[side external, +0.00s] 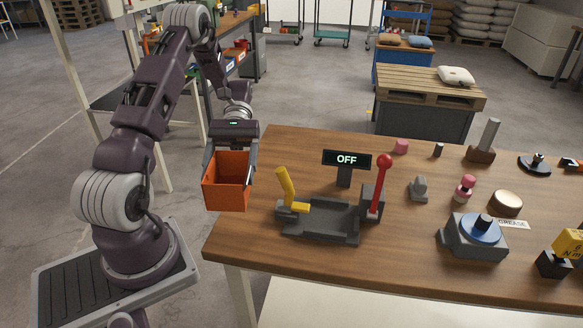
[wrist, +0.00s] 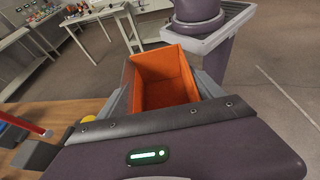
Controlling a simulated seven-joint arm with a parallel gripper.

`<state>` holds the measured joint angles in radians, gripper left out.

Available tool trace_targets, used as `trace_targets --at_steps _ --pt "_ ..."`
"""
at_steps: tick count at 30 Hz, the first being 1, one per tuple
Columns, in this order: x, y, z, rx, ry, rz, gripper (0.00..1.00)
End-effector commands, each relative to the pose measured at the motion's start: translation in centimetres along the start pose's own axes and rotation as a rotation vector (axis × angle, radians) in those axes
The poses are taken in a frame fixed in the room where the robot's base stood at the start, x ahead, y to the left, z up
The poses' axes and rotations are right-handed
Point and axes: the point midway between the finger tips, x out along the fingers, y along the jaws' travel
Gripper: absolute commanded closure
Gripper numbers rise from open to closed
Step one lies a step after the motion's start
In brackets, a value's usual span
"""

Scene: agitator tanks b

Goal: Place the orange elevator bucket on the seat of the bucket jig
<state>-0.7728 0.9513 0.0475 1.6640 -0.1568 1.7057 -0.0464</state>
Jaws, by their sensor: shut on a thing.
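The orange elevator bucket (side external: 226,185) is an open-topped box held upright in my gripper (side external: 233,165), off the table's left edge in the side view. In the wrist view the bucket (wrist: 165,85) sits between the two fingers, its hollow inside facing the camera. My gripper is shut on it. The bucket jig (side external: 322,222) is a dark grey tray on the table, to the right of the bucket and apart from it. It has a yellow clamp handle (side external: 286,186) at its left and a red-knobbed lever (side external: 379,185) at its right. The jig's seat looks empty.
A sign reading OFF (side external: 346,160) stands behind the jig. To the right on the wooden table (side external: 300,150) are a grey fitting (side external: 418,188), a pink knobbed piece (side external: 464,188) and a grey box with a blue disc (side external: 480,228). The table's front left corner is clear.

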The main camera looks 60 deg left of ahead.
Motion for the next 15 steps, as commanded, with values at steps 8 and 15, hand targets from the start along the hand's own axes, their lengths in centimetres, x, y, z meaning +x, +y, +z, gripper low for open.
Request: trace_targets --at_steps 8,15 --pt "-9.5 2.3 -3.3 -0.256 0.002 0.621 0.75" --pt "-17.9 0.1 -4.8 -0.405 0.0 0.985 0.75"
